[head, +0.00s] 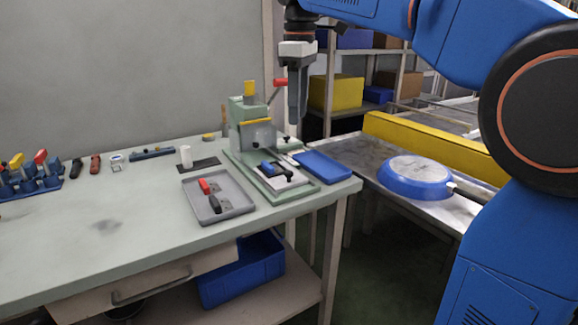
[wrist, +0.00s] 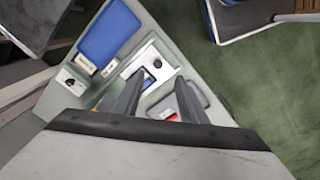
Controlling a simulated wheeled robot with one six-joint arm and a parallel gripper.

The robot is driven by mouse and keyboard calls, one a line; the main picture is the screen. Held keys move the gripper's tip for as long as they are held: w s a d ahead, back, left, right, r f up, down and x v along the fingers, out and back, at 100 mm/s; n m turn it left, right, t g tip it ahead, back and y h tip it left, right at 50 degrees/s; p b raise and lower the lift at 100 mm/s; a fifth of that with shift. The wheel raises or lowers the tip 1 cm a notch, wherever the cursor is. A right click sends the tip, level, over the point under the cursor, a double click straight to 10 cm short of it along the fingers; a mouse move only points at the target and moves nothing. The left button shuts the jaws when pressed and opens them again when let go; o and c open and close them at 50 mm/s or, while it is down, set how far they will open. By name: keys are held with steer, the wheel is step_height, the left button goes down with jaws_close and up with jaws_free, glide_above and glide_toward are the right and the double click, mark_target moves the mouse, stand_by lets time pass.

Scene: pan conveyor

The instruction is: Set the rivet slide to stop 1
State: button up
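The green press (head: 250,135) stands near the right end of the bench, with a red-knobbed lever on its side. On its base is a pale slide plate (head: 295,181) with a black knob and a blue part on or beside it. I take this as the rivet slide; its stop marks are too small to read. In the wrist view the plate (wrist: 168,72) and its dark knob lie beyond my fingers. My gripper (head: 296,118) points down above and right of the base, clear of the plate. In the wrist view its two dark fingers (wrist: 157,80) are apart, with nothing held.
A blue tray (head: 322,167) lies right of the press base. A grey tray (head: 237,209) with red and black pieces lies in front left. Tools line the bench's back left. A blue pan (head: 416,178) rests upside down on the conveyor (head: 368,158) at right.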

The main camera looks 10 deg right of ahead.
mark_target(289, 171)
steer(key=shift+n, duration=0.5)
steer(key=f, duration=0.5)
steer(key=w+a+f, duration=0.1)
steer(key=f, duration=0.4)
steer(key=w+f, duration=0.1)
steer(key=f, duration=0.5)
steer(key=shift+a, duration=0.35)
jaws_close()
